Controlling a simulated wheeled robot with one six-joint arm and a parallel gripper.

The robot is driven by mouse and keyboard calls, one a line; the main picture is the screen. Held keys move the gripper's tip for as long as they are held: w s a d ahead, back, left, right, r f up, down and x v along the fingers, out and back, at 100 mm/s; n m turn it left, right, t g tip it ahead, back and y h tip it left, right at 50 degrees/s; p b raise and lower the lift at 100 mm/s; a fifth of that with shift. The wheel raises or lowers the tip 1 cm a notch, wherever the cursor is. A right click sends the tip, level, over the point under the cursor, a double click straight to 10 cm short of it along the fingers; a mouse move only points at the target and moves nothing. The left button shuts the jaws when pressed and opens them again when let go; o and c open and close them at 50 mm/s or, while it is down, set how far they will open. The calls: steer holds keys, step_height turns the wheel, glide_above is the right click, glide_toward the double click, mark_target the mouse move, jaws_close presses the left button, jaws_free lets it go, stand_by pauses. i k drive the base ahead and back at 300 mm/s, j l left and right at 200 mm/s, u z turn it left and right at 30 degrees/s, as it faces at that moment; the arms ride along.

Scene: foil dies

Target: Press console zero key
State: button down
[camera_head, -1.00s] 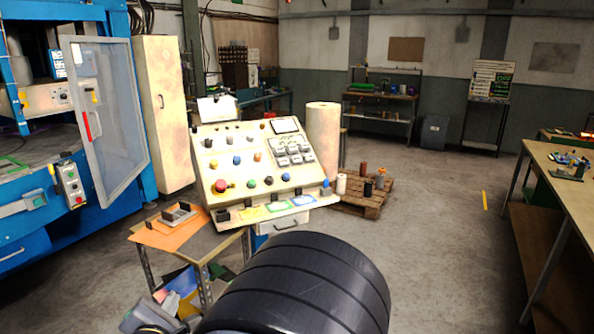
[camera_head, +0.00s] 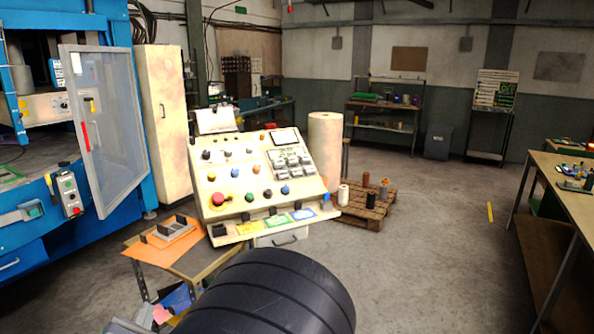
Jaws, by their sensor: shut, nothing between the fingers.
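The console (camera_head: 243,174) is a cream sloped panel left of centre, with several coloured knobs and buttons. A block of grey keys (camera_head: 289,161) sits at its upper right, below a small pale display (camera_head: 285,138). The key labels are too small to read, so I cannot tell which one is zero. A large red button (camera_head: 218,199) is at the panel's lower left. My gripper is out of view. Only a thick black part of my arm shows at the bottom centre, in front of the console and apart from the keys.
An orange sheet (camera_head: 150,252) lies on a small table left of the console. A blue machine with an open clear door (camera_head: 107,130) stands at left. A pallet (camera_head: 377,212) with spools is behind right.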

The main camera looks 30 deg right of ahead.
mark_target(295, 172)
steer(key=i+l, duration=0.3)
steer(key=l, duration=0.25)
steer(key=i+l+u, duration=0.15)
steer(key=l, duration=0.4)
steer(key=i+l, duration=0.35)
steer(key=l, duration=0.2)
steer(key=i+l+u, duration=0.1)
steer(key=i+l, duration=0.15)
steer(key=l, duration=0.35)
steer(key=i+l, duration=0.25)
steer(key=l, duration=0.35)
steer(key=i+l+u, duration=0.15)
steer(key=l, duration=0.45)
steer(key=i+l, duration=0.3)
steer(key=l, duration=0.3)
steer(key=i+l+u, duration=0.1)
steer(key=l, duration=0.55)
steer(key=i, duration=0.1)
